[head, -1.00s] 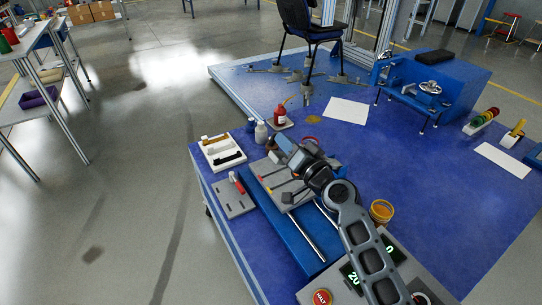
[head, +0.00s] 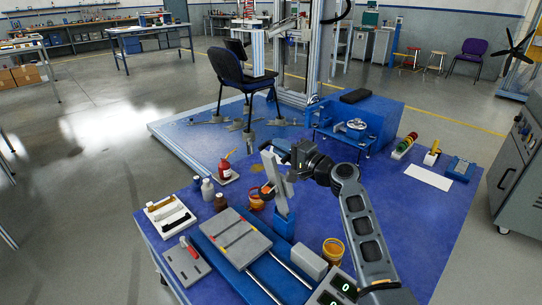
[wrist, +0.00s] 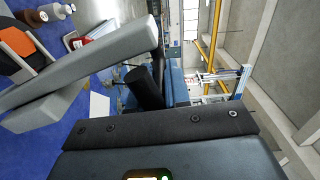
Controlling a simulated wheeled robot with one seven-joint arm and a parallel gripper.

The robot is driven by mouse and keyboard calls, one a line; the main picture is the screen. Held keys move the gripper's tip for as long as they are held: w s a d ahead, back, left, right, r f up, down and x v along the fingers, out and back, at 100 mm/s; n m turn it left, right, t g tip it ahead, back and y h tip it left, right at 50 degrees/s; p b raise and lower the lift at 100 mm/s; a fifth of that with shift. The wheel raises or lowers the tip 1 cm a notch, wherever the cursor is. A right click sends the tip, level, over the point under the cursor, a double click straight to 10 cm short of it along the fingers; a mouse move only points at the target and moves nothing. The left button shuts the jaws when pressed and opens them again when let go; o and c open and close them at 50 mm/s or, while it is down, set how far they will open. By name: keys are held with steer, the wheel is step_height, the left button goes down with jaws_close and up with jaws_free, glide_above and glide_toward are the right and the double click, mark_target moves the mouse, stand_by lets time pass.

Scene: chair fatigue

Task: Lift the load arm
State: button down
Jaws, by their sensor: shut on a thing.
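A light grey bar, which looks like the load arm (head: 280,190), stands steeply upright on a blue block (head: 284,226) on the blue table, leaning slightly left at its top. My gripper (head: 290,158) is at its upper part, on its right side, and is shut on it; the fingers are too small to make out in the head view. In the wrist view the grey bar (wrist: 85,65) runs across the upper left, and a short black cylinder, perhaps its handle (wrist: 146,88), sits near its end. The contact itself is hidden.
A grey plate (head: 236,238) and steel rails lie in front on the table. A white tray (head: 170,218), bottles and an orange-yellow jar (head: 333,250) stand around. A blue machine (head: 365,125) and a chair (head: 235,80) are behind.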

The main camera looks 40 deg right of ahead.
steer(key=shift+d, duration=0.6)
steer(key=c, duration=1.1)
jaws_free()
steer(key=s, duration=0.7)
steer(key=shift+s, duration=0.4)
